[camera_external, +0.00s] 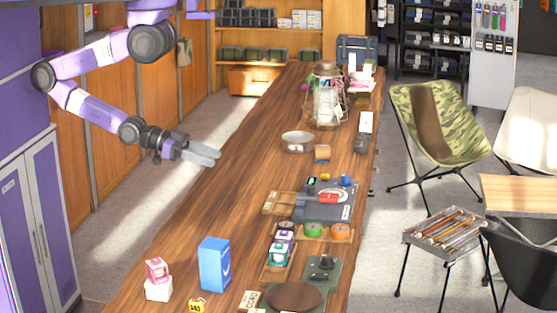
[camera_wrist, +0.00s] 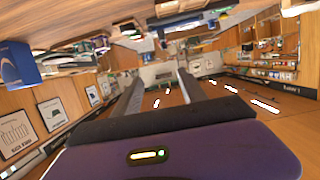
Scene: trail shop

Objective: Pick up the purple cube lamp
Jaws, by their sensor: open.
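A small purple-and-white cube (camera_external: 285,237), which looks like the purple cube lamp, is in the external view on the long wooden counter. It sits just behind a teal-and-white cube (camera_external: 279,254), which hides part of it, on a wooden tray (camera_external: 267,270). My gripper (camera_external: 213,155) is over the left edge of the counter, up and to the left of the cubes, well apart from them. Its two fingers are spread and empty, as the wrist view (camera_wrist: 160,73) also shows. I cannot make out the purple cube in the wrist view.
A pink cube (camera_external: 157,268) on a white block (camera_external: 158,290) and a blue box (camera_external: 214,265) stand at the counter's near left. Green and orange rolls (camera_external: 313,230) are right of the purple cube. The counter's left strip (camera_external: 215,200) is clear. Chairs stand at right.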

